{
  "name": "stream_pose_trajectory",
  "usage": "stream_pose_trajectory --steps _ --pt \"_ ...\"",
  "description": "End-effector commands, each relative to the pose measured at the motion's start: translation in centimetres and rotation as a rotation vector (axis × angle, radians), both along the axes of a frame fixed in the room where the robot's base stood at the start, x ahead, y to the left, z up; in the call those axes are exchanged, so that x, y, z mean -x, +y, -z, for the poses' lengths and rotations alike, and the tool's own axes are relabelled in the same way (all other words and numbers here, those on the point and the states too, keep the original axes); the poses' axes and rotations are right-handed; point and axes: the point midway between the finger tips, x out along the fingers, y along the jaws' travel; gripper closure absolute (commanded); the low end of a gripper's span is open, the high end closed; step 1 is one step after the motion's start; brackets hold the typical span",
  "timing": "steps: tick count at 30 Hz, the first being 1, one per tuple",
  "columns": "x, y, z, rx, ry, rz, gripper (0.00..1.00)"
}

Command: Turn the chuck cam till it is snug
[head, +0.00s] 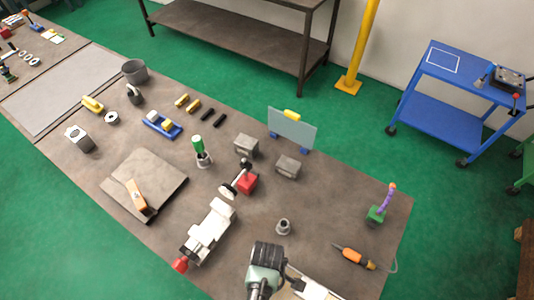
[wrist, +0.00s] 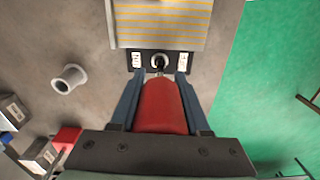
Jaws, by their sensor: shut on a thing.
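In the wrist view, my gripper (wrist: 159,82) has its two blue fingers on either side of a red handle (wrist: 165,107), shut on it. A thin dark stem runs from the handle's far end to a round socket (wrist: 159,61) in a dark plate with two white labels. I cannot tell how far the stem sits in it. The plate adjoins a grey body with yellow stripes (wrist: 160,20), apparently the chuck fixture. In the head view, part of a pale fixture (head: 314,291) shows at the bottom edge, partly hidden by my arm. The cam's turn angle cannot be read.
A grey flanged collar (head: 283,227) stands on the bench left of the fixture; it also shows in the wrist view (wrist: 70,78). Grey blocks (head: 287,167) and a white vise-like tool (head: 210,230) stand farther off. An orange-handled tool (head: 354,257) lies near the right edge.

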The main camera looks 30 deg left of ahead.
Motion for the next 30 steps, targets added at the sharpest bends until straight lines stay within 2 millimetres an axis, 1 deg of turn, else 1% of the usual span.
stream_pose_trajectory --steps 3,12,14,16,22,30 --pt "-0.06 0.01 -0.02 0.000 -0.001 0.073 1.00" --pt "-0.06 0.02 -0.02 -0.001 -0.002 0.087 1.00" --pt "-0.07 0.00 -0.03 -0.001 -0.002 0.118 1.00" --pt "-0.07 0.00 -0.03 0.000 -0.002 0.184 1.00" --pt "-0.06 0.02 -0.04 -0.001 -0.002 0.112 1.00" --pt "-0.06 0.02 -0.86 -0.001 -0.002 0.111 1.00"
